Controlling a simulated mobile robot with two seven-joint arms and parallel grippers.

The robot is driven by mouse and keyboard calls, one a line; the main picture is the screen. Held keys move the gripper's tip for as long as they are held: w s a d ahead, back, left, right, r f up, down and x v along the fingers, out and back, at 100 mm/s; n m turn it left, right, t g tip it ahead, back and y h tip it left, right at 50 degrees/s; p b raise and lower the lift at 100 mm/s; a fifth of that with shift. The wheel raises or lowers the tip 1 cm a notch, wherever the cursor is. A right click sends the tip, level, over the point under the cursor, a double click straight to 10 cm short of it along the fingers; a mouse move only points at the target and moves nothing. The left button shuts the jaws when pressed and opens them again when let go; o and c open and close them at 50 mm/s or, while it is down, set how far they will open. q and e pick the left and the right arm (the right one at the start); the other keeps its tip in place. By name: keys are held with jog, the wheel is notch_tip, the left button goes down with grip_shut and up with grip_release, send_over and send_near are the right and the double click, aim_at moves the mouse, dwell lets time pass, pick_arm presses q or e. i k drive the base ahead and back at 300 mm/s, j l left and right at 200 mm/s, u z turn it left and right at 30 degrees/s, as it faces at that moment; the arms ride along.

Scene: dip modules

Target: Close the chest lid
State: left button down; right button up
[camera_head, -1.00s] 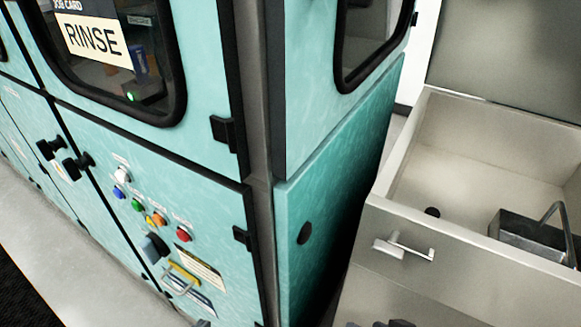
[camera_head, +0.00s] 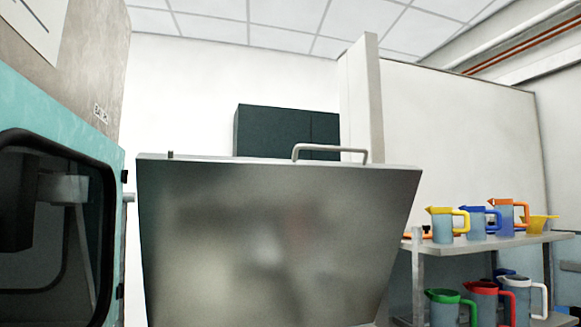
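The chest lid (camera_head: 275,240) stands raised in the middle of the head view. It is a grey metal panel with its broad face toward me. A bar handle (camera_head: 330,150) sits along its top edge, right of centre. The chest's body is below the frame and hidden. Neither of my grippers shows in the view.
A teal cabinet (camera_head: 62,120) with a dark window stands close on the left. On the right, a shelf (camera_head: 470,245) holds several coloured jugs and a yellow funnel (camera_head: 541,224). A dark wall cupboard (camera_head: 285,130) is behind the lid.

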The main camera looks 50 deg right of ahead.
aim_at(225, 241)
jog(key=k+z, duration=0.15)
jog(key=z, duration=0.7)
jog(key=i+z, duration=0.2)
jog(key=z, duration=0.45)
